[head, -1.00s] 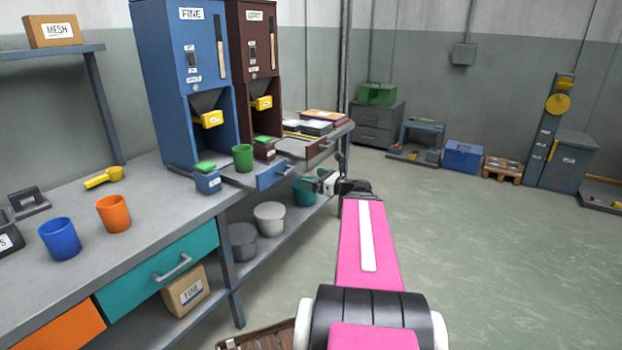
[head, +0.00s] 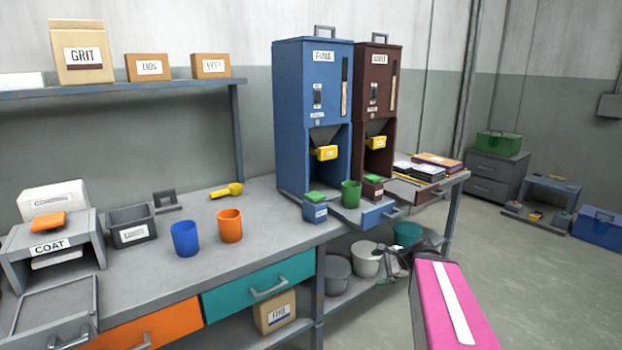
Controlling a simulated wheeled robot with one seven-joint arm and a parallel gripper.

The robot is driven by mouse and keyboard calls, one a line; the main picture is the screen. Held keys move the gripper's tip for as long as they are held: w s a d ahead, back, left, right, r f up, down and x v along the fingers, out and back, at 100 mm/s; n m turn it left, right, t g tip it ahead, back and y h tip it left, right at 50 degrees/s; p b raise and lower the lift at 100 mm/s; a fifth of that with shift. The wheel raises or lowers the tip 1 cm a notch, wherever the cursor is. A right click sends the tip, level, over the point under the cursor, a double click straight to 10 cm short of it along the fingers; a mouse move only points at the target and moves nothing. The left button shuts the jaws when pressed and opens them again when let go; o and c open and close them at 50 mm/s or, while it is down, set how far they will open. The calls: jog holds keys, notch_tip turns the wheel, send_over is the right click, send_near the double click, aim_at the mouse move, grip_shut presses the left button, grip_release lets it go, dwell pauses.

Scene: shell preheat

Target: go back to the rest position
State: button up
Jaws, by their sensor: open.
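My pink arm reaches up from the lower right in the head view. My gripper (head: 392,268) is at its far end, small and grey, in front of the bench's lower shelf. It is open, and I see nothing held in it. A green cup (head: 351,194) stands upright at the blue FINE dispenser (head: 313,120), apart from my gripper. The brown dispenser (head: 376,110) stands directly to the right of the blue one.
A blue cup (head: 185,239) and an orange cup (head: 230,225) stand on the grey bench (head: 275,215). The COAT station (head: 48,245) is at the left. Grey pots (head: 365,259) and a teal pot (head: 407,233) sit on the lower shelf. Floor (head: 535,270) at the right is clear.

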jog(key=s+a+f+n+g+h, duration=0.5)
jog(key=s+f+n+h, duration=0.2)
jog(key=n, duration=0.8)
notch_tip(320, 180, down, 2)
jog(key=shift+s+f+h, duration=0.25)
jog(key=shift+h, duration=0.45)
dwell(0.5)
